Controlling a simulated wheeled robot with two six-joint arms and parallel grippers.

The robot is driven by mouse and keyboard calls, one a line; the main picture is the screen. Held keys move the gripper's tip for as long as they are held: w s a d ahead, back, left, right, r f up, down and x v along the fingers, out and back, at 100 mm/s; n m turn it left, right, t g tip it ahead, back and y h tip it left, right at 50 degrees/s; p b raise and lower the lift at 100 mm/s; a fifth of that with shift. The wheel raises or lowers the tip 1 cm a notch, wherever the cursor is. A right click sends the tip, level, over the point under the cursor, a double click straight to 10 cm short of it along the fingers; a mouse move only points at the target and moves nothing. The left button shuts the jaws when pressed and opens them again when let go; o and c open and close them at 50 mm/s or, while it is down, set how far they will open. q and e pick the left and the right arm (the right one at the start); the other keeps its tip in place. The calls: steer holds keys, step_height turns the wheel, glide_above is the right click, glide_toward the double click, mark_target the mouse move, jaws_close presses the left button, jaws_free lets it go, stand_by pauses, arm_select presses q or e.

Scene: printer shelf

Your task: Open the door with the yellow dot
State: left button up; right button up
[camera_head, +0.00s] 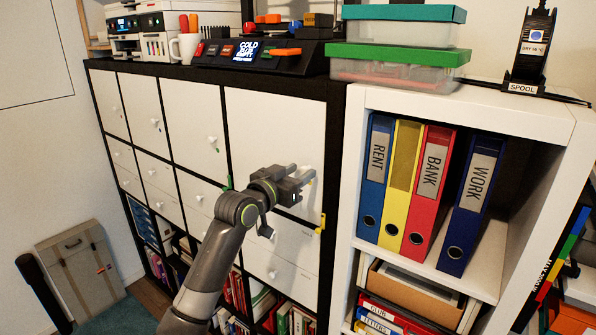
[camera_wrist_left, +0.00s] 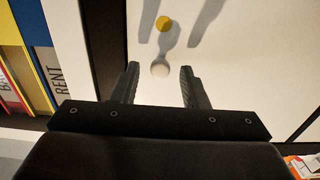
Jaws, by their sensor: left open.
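A large white cabinet door (camera_head: 262,125) is closed in the right part of the dark-framed cabinet. In the left wrist view the same door (camera_wrist_left: 230,85) carries a round white knob (camera_wrist_left: 160,71) and a yellow dot (camera_wrist_left: 163,22). My left gripper (camera_head: 303,176) is in front of this door, its arm rising from below. In the left wrist view its two fingers (camera_wrist_left: 159,84) are open, one on each side of the knob. I cannot tell whether they touch it. In the head view the gripper covers the yellow dot. My right gripper is not in view.
Smaller white doors (camera_head: 150,112) with knobs fill the cabinet's left. A white shelf (camera_head: 455,110) with coloured binders (camera_head: 425,185) stands close on the right. A printer (camera_head: 140,28), mug (camera_head: 186,48) and boxes (camera_head: 397,65) stand on top. A folded crate (camera_head: 80,265) leans at left.

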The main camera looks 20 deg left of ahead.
arm_select(q)
steer(key=shift+w, duration=0.1)
steer(key=shift+c, duration=0.2)
jaws_close()
